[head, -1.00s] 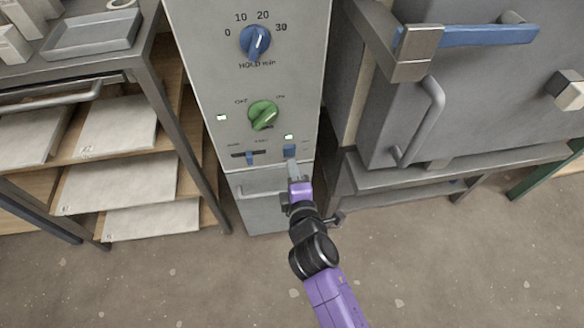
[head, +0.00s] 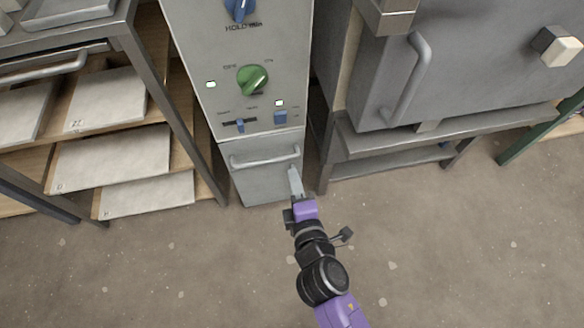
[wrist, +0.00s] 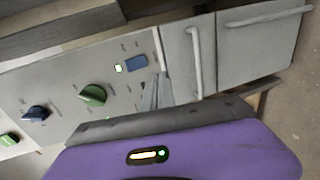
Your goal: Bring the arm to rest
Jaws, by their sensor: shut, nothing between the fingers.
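My gripper (head: 294,182) is shut and empty. In the head view its fingertips are in front of the lower part of the grey control cabinet (head: 262,180), just below the cabinet's bar handle (head: 265,160). I cannot tell whether they touch it. My purple and black arm reaches up from the bottom right. In the wrist view the fingers (wrist: 155,95) show near the blue rocker switch (wrist: 136,62) and are partly hidden by the gripper body.
The cabinet carries a green knob (head: 252,79), a blue knob (head: 240,8), a blue slider (head: 240,125) and lit lamps. A shelf rack with pale slabs (head: 110,158) stands at left. A grey kiln (head: 465,75) on a stand is at right. Open floor lies in front.

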